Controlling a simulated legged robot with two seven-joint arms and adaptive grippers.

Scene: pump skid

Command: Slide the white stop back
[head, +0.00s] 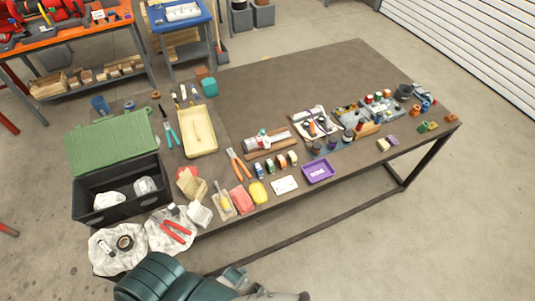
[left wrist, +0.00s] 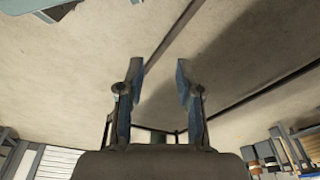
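I cannot single out the white stop for sure. A white and silver piece with a red part (head: 262,140) lies on a brown wooden base (head: 294,147) near the middle of the table (head: 300,80); it is too small to tell its parts. My left arm comes in at the bottom of the head view, below the table's front edge, and its fingertips are not clear there. In the left wrist view my left gripper (left wrist: 158,75) is open, with nothing between its blue fingers and bare floor behind them. My right gripper is not in view.
A black crate with a green lid (head: 110,141) stands at the table's left end. A cream tray (head: 198,131), orange-handled pliers (head: 238,164) and a purple tray (head: 318,171) lie along the table. Several small parts crowd its right end. The back middle is clear.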

